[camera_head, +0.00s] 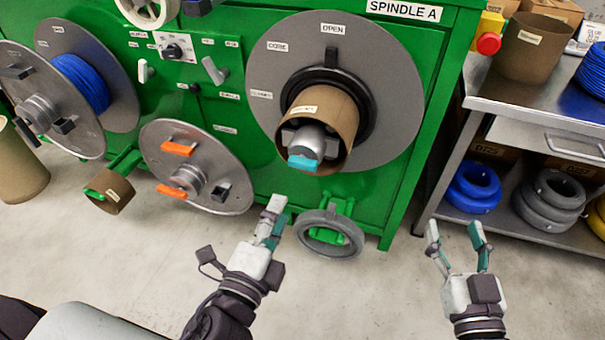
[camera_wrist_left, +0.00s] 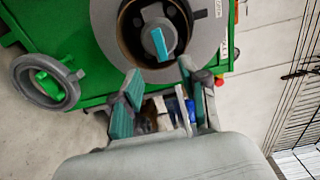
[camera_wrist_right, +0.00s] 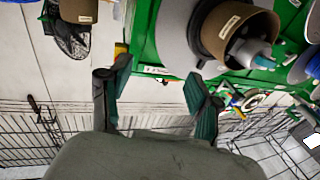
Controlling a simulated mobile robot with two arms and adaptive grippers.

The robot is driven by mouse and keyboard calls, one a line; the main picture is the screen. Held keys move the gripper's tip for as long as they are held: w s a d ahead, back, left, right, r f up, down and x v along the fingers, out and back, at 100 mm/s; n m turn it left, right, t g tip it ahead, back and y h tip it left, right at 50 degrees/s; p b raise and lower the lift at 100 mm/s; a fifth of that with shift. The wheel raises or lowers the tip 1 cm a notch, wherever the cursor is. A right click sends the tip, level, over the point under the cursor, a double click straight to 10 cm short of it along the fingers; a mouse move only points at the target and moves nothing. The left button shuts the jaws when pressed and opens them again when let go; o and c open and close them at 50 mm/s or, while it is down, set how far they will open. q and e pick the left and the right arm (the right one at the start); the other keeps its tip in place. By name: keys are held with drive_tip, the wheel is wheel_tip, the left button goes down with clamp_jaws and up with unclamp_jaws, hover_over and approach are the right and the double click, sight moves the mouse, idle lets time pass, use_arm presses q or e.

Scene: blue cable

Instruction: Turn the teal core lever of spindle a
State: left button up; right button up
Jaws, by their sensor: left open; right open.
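The teal core lever (camera_head: 303,162) sits on the grey spindle end inside a brown cardboard core on spindle A, at the middle of the large grey disc (camera_head: 400,120). The lever also shows in the left wrist view (camera_wrist_left: 158,43) and the right wrist view (camera_wrist_right: 265,62). My left gripper (camera_head: 276,215) is open and empty, below and left of the lever, in front of the machine. My right gripper (camera_head: 454,232) is open and empty, lower right of the spindle and apart from it. Neither gripper touches the lever.
The green machine (camera_head: 430,60) carries a grey handwheel (camera_head: 330,240) below the spindle. A blue cable reel (camera_head: 80,85) stands left. A metal bench (camera_head: 520,100) with cable coils stands right. The floor between is clear.

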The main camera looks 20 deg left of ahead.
sight(301, 167)
use_arm(q)
drive_tip(key=w, duration=0.7)
drive_tip(key=shift+w+d+r, duration=0.1)
drive_tip(key=shift+w, duration=0.05)
drive_tip(key=w, duration=0.4)
drive_tip(key=shift+d, duration=0.1)
drive_tip(key=shift+w, duration=0.55)
use_arm(e)
drive_tip(key=shift+a+r+t, duration=0.15)
drive_tip(key=shift+r+t, duration=0.65)
drive_tip(key=shift+r, duration=0.25)
use_arm(q)
clamp_jaws()
